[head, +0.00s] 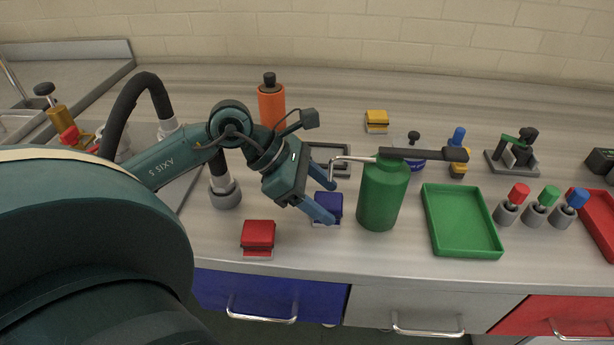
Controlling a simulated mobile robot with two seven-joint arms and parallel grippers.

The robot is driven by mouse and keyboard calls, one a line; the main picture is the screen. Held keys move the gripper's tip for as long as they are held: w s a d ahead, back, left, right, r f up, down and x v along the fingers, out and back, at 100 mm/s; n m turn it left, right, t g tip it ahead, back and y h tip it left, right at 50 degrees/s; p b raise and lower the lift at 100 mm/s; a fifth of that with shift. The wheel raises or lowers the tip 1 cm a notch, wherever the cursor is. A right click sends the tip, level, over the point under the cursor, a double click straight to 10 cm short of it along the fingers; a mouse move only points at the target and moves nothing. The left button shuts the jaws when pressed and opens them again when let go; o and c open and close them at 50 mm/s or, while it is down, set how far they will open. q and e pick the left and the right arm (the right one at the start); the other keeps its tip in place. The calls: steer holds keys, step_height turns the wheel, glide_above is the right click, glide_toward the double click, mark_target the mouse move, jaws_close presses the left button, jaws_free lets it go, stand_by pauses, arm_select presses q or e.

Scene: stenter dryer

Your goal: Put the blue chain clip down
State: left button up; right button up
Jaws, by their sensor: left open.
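The blue chain clip (329,205) is a small blue block with a pale base on the grey worktop, near its front edge. My left gripper (326,201) is open, its two blue fingers pointing down and right at the clip. The fingers partly overlap the clip in the head view; I cannot tell whether they touch it. The clip appears to rest on the worktop. My right gripper is not in view.
A green bottle (379,198) stands just right of the clip. A red clip (258,236) sits to the left, a yellow clip (376,121) farther back. A green tray (461,221) lies to the right. An orange bottle (271,103) stands behind my left arm.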

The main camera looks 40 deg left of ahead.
arm_select(q)
steer(key=v, duration=1.2)
steer(key=shift+b, duration=0.3)
